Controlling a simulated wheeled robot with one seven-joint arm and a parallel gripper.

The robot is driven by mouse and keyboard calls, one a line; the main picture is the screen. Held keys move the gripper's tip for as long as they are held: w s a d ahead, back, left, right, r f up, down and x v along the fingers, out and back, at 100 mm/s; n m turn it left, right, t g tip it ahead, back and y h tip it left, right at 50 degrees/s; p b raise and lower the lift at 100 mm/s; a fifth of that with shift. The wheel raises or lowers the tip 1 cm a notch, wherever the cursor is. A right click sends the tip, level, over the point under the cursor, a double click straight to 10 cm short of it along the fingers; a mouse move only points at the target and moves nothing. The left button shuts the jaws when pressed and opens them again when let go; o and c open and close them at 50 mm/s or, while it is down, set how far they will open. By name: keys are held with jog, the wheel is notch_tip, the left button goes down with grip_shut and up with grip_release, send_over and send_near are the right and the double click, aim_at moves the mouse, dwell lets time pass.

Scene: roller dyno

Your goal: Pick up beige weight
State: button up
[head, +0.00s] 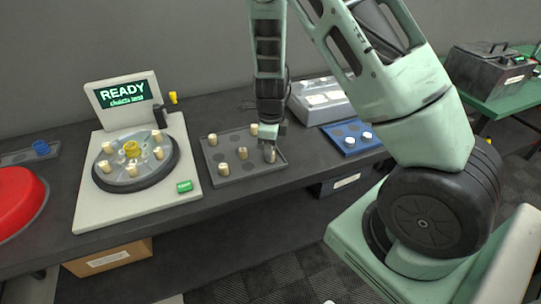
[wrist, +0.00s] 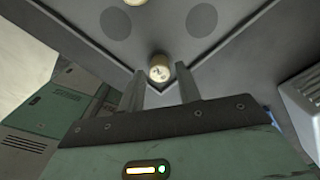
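Several small beige cylindrical weights stand on a grey tray (head: 222,179) on the bench. They include one at the back left (head: 213,139), one near the middle (head: 242,153) and one at the front left (head: 222,168). My gripper (head: 270,152) points down over the tray's right part, at a beige weight partly hidden by the fingers. In the wrist view my gripper (wrist: 160,72) is open, and the top of this beige weight (wrist: 159,70) shows between the fingertips, with a gap on each side. Another weight is cut off at the top edge.
A dyno stand with a READY screen (head: 122,94) and a round plate holding several beige weights and yellow pieces is left of the tray. A blue tray (head: 348,150) with white weights and a pale grey box (head: 318,103) are to the right. A red dome (head: 15,200) is far left.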

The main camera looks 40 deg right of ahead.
jog(key=shift+f, duration=0.95)
jog(key=shift+c, duration=0.3)
jog(key=c, duration=0.7)
jog(key=shift+o, duration=0.2)
jog(key=shift+r, duration=0.15)
notch_tip(320, 180, up, 12)
jog(key=p, duration=0.3)
jog(key=shift+r, duration=0.2)
